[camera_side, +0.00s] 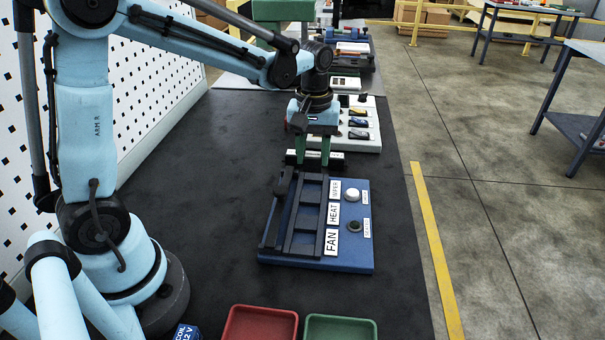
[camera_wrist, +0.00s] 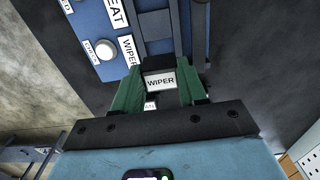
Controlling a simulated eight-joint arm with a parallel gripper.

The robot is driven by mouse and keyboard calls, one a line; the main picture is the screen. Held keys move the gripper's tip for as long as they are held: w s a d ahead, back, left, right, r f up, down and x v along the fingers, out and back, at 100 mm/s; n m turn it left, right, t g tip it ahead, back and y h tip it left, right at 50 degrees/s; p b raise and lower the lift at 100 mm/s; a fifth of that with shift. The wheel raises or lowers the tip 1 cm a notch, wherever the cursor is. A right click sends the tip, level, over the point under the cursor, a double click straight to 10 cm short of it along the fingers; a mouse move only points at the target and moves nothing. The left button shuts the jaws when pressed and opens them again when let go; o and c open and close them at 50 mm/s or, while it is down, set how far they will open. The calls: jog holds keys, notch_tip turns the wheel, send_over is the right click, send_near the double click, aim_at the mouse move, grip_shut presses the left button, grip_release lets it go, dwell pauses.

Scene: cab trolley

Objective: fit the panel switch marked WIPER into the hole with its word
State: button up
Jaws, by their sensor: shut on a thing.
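The switch marked WIPER (camera_wrist: 160,81) is a black block with a white label, held between the two green fingers of my gripper (camera_wrist: 157,90). In the side view my gripper (camera_side: 312,158) points down at the far edge of the blue panel (camera_side: 350,258); the switch is hard to make out there. The panel has a black frame (camera_side: 290,225) with openings beside white plates reading FAN (camera_side: 331,242), HEAT (camera_side: 333,214) and WIPER (camera_side: 334,190). The WIPER plate (camera_wrist: 127,49) also shows just ahead of the held switch in the wrist view. The switch's underside is hidden.
A white knob (camera_side: 352,195) and a dark knob (camera_side: 354,227) stand on the panel's right. Red (camera_side: 260,311) and green (camera_side: 340,318) trays are in front; a white switch box (camera_side: 368,146) is behind.

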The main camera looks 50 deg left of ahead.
aim_at(313, 163)
jog(key=shift+f, duration=2.55)
jog(key=shift+f, duration=0.3)
jog(key=o, duration=1.1)
notch_tip(313, 163, up, 12)
jog(key=shift+f, duration=0.1)
jog(key=shift+s+d+r, duration=0.1)
jog(key=shift+s+r, duration=0.15)
jog(key=shift+r, duration=0.05)
jog(key=s+d+m+t, duration=0.1)
jog(key=s+m+t, duration=0.1)
jog(key=s+m, duration=0.1)
jog(key=s+d+f+m+t, duration=0.1)
jog(key=s+m+t, duration=0.1)
jog(key=s+m, duration=0.1)
jog(key=s+d+f+m+t, duration=0.1)
jog(key=s+m+t, duration=0.2)
jog(key=shift+s+f, duration=0.1)
jog(key=shift+s, duration=0.3)
